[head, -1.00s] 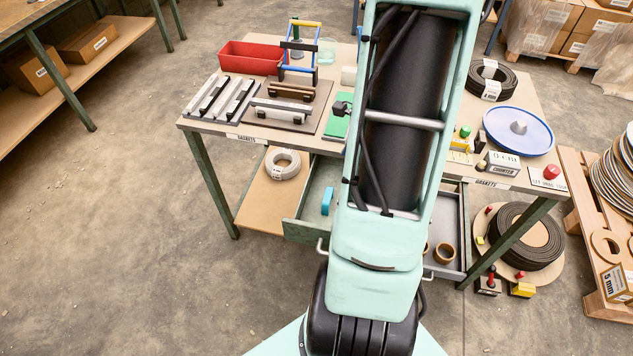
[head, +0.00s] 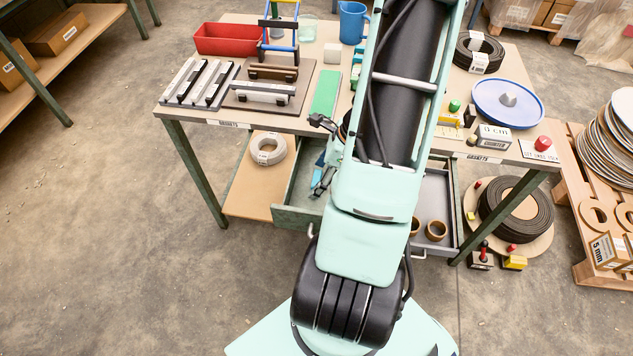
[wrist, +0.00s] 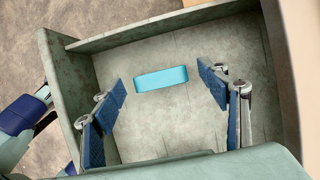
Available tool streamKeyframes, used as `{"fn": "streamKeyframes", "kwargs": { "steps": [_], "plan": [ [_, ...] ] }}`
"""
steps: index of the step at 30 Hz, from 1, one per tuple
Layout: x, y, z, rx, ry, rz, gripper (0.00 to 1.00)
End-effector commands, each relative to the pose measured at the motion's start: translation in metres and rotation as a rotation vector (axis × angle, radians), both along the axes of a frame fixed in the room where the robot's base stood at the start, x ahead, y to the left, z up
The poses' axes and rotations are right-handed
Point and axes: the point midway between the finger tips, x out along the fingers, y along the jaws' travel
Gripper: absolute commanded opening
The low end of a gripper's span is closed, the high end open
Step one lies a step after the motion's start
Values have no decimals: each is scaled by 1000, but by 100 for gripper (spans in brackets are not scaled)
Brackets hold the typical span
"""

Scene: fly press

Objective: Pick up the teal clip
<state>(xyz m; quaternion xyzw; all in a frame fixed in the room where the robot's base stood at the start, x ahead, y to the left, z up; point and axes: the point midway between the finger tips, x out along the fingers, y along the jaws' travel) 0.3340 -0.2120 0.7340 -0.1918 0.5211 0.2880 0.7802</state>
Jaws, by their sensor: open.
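The teal clip (wrist: 160,78) lies on the floor of the open grey-green drawer (wrist: 205,35), a small rounded block with its long side across the wrist view. My gripper (wrist: 162,82) is open, its two blue-padded fingers spread to the left and right of the clip in the picture. The fingers are apart from the clip, and nothing is between them in their grip. How far above the clip they are is hard to tell. In the head view my gripper (head: 323,182) is over the left drawer, and my arm and gripper largely hide the clip.
The table (head: 215,125) stands above the drawer and carries a red bin (head: 225,40), a green block (head: 326,93), a blue mug (head: 353,22) and a blue disc (head: 507,103). A second drawer (head: 440,190) with brown rings is open at the right. Drawer walls surround the fingers.

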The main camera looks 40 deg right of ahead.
Motion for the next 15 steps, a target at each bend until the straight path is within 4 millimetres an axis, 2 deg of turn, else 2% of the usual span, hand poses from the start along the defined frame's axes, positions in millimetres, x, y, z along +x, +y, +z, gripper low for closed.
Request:
{"fn": "streamKeyframes", "kwargs": {
  "steps": [1,3,11,15],
  "plan": [
    [1,2,-9,2,1,0,68],
    [4,3,-14,1,1,-1,68],
    [5,4,-16,-1,0,0,68],
    [5,4,-16,-1,0,0,55]
  ]
}}
